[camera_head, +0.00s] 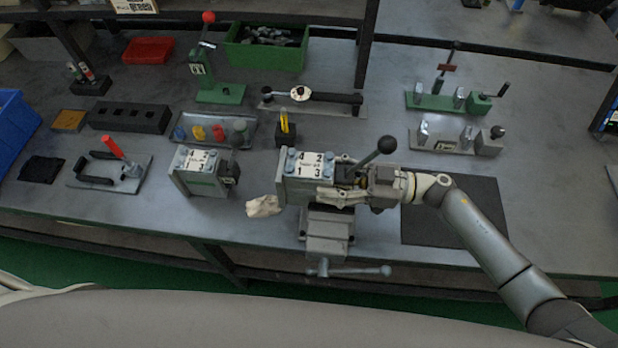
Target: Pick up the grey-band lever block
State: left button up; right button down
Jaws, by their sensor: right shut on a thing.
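A lever block (308,166) with a white label marked 4 2 1 3, blue-grey corner bolts and a black ball lever is in the middle, at or just above the grey vise (327,232). No green band shows on it, so I take it as the grey-band one. My right gripper (352,184) comes in from the right and is shut on its right, lever-side end. Its fingertips are partly hidden, and I cannot tell if the block touches the vise jaws. A similar block with a green band (203,171) stands on the bench to the left. My left gripper is not in view.
A crumpled beige cloth (264,206) lies left of the vise. A dark mat (455,211) is under my right arm. Toggle-clamp fixtures (447,100) stand at the right, a green bin (267,50) at the back. A black-and-yellow upright piece (286,132) stands close behind the block.

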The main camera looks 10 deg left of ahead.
jog(key=shift+r, duration=0.3)
jog(key=shift+w, duration=0.15)
